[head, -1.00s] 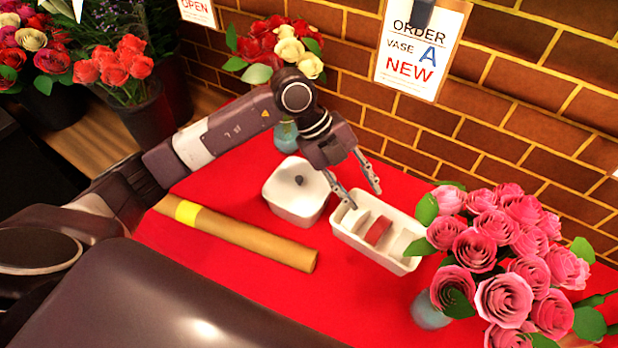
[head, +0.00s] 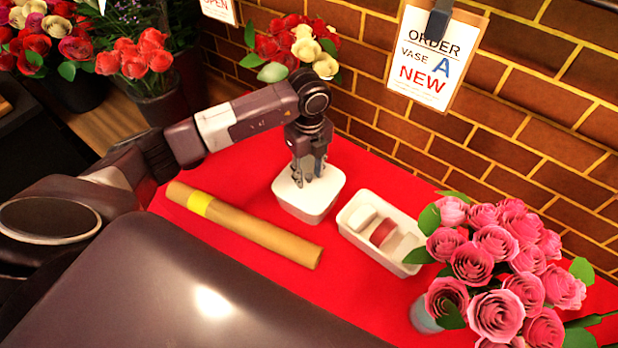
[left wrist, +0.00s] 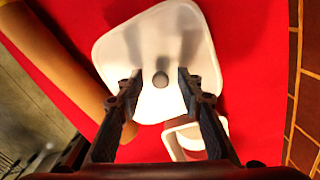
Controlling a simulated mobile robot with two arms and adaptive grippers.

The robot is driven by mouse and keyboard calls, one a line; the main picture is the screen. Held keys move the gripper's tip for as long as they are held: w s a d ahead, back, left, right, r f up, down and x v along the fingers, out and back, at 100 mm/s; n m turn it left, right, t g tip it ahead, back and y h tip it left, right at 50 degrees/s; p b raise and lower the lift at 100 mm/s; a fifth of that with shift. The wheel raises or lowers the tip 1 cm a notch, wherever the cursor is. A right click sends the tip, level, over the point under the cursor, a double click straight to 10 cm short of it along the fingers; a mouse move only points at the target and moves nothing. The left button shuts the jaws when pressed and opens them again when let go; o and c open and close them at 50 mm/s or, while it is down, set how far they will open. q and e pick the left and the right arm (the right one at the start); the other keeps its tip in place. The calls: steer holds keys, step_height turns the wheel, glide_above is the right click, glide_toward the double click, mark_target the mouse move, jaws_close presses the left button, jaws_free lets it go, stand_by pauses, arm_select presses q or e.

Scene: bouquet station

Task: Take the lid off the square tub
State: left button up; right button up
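The white square tub (head: 306,209) stands on the red cloth with its white lid (head: 329,184) on top. In the left wrist view the lid (left wrist: 125,50) has a small round grey knob (left wrist: 161,79) at its middle. My left gripper (head: 308,181) points down over the lid. In the left wrist view its two fingers (left wrist: 158,78) are open, one on each side of the knob, with clear gaps. In the head view the fingers hide the knob. My right gripper is not in view.
A white divided tray (head: 412,270) with white and red pieces stands right of the tub. A brown paper roll (head: 255,232) with a yellow band lies in front. Pink roses (head: 500,250) stand at right, and a brick wall (head: 490,140) rises behind.

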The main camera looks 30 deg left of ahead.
arm_select(q)
steer(key=shift+f, duration=0.15)
jaws_close()
stand_by(0.4)
